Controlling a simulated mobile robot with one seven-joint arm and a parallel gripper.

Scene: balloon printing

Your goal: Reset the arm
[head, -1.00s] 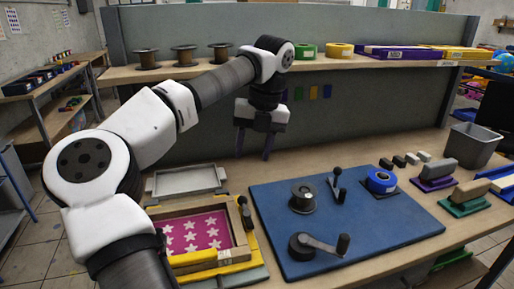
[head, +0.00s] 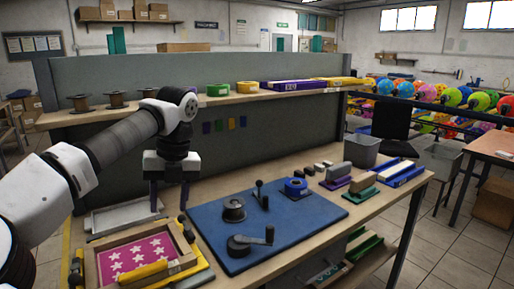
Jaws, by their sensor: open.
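My gripper (head: 169,196) hangs pointing down over the back left of the workbench (head: 330,238), in front of the grey back panel. Its two dark fingers are apart with nothing between them. My arm reaches in from the left side of the head view. Below the gripper are an empty grey tray (head: 121,216) and a wooden frame with a pink star-patterned screen (head: 139,258). The blue mat (head: 283,236) lies to the gripper's right.
A shelf above holds spools and tape rolls (head: 217,90). A grey bin (head: 363,151) and stamp blocks stand at the right. Floor is open beyond the bench's right end.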

